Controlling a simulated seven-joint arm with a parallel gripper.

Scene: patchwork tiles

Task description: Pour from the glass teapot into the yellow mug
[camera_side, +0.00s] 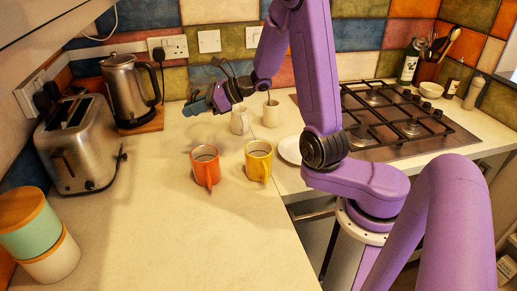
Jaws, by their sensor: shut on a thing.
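The yellow mug (258,161) stands upright on the pale worktop near the middle of the side view. My gripper (203,104) is in the air behind and to the left of it, above the worktop. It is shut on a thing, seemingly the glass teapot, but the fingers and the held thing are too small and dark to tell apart. No teapot outline or liquid is clear. The inside of the yellow mug is only partly visible.
An orange mug (206,166) stands just left of the yellow mug. A white jug (239,121) and a cream pot (271,112) stand behind. A white plate (289,150) lies right, partly hidden by my arm. Kettle (128,90) and toaster (80,145) stand left. The front worktop is clear.

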